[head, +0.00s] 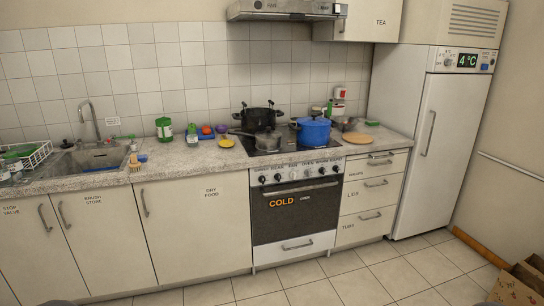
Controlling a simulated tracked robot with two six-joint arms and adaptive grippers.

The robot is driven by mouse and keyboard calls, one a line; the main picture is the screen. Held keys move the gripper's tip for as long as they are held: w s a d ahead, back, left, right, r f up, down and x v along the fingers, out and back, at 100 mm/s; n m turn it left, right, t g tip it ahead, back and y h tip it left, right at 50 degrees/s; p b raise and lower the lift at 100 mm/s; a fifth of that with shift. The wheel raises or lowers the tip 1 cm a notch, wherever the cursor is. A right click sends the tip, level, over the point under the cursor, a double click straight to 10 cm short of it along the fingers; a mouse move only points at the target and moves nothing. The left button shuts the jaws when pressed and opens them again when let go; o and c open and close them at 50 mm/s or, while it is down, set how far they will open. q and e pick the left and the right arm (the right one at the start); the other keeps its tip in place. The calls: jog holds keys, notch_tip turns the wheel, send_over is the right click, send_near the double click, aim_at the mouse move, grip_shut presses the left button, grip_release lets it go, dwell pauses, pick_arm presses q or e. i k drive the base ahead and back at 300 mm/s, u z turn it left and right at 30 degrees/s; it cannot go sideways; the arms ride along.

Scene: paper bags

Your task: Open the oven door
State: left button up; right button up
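The oven (256,195) stands in the counter row right of the picture's middle. Its door (315,217) is shut, with a dark front and the orange word COLD on it. A long light bar handle (300,188) runs across the top of the door, below a row of knobs (292,176). A white drawer with its own handle (298,246) sits below the door. Neither of my grippers is clearly visible in the head view.
A black pot (258,117), a grey pan (267,141) and a blue pot (313,131) stand on the hob. Drawers (353,202) and a tall fridge (440,150) are to the right. The tiled floor (330,289) before the oven is clear. Brown cardboard (515,291) lies at bottom right.

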aim_at(290, 209)
jog(key=u, duration=0.15)
jog(key=i, duration=2.8)
jog(key=z, duration=0.25)
